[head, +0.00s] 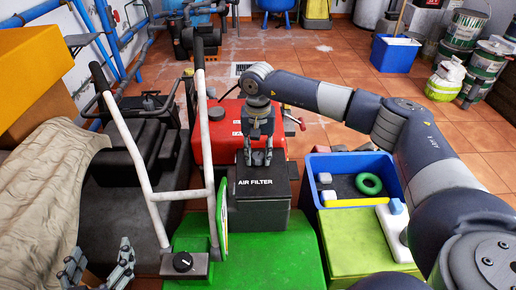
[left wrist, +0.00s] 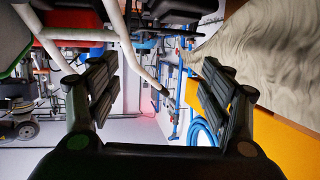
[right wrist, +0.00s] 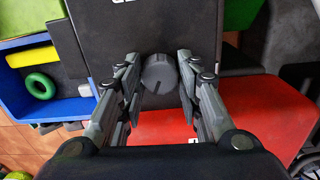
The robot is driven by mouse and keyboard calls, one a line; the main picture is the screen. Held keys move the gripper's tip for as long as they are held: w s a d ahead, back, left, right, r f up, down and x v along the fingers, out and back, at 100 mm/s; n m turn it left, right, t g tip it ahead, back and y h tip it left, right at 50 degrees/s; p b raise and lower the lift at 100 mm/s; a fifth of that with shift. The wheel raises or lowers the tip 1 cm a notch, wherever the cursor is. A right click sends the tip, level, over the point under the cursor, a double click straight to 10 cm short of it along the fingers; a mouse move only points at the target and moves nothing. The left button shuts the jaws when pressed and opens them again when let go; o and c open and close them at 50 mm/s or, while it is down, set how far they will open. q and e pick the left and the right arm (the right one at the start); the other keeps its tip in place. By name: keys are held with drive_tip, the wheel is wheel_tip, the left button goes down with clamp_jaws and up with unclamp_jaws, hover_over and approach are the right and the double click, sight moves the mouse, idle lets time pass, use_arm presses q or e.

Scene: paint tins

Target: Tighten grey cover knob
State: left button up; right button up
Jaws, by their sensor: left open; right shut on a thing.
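The black air filter box (head: 262,205), with white AIR FILTER lettering, sits on the green machine housing (head: 250,255). My right gripper (head: 262,157) comes down over the top of this box. In the right wrist view the grey cover knob (right wrist: 160,74) is round with a raised bar, and the right gripper's fingers are shut on it from both sides. In the head view the fingers hide the knob. My left gripper (head: 97,268) is open and empty at the lower left, apart from the machine; its spread fingers also show in the left wrist view (left wrist: 158,90).
A blue tray (head: 333,202) with a green ring (head: 368,184) and small blocks stands right of the box. A red tank (head: 222,135) is behind it. A white tubular handle (head: 150,190) rises between the arms. A draped cloth (head: 45,200) lies left.

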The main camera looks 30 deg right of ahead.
drive_tip(key=m+p, duration=0.2)
drive_tip(key=m, duration=0.1)
drive_tip(key=shift+r+m, duration=0.15)
drive_tip(key=shift+m, duration=0.25)
drive_tip(key=m+p, duration=0.2)
drive_tip(key=m, duration=0.2)
use_arm(q)
drive_tip(key=s+a+f+g+y+p, duration=0.1)
drive_tip(key=s+a+f+g, duration=0.2)
drive_tip(key=s+f+g, duration=0.35)
drive_tip(key=s+a+f+g+y+p, duration=0.1)
drive_tip(key=s+a+f+g+y, duration=0.2)
drive_tip(key=s, duration=0.7)
use_arm(e)
drive_tip(key=m, duration=0.4)
drive_tip(key=shift+m, duration=0.5)
drive_tip(key=m+p, duration=0.2)
drive_tip(key=m, duration=0.3)
use_arm(q)
wheel_tip(320, 180, down, 11)
drive_tip(key=w+g+h, duration=0.1)
drive_tip(key=g, duration=0.1)
drive_tip(key=shift+w+d+r+n, duration=0.15)
drive_tip(key=shift+w+d+n, duration=0.1)
drive_tip(key=shift+n, duration=0.05)
use_arm(e)
drive_tip(key=shift+m, duration=0.6)
drive_tip(key=o, duration=1.1)
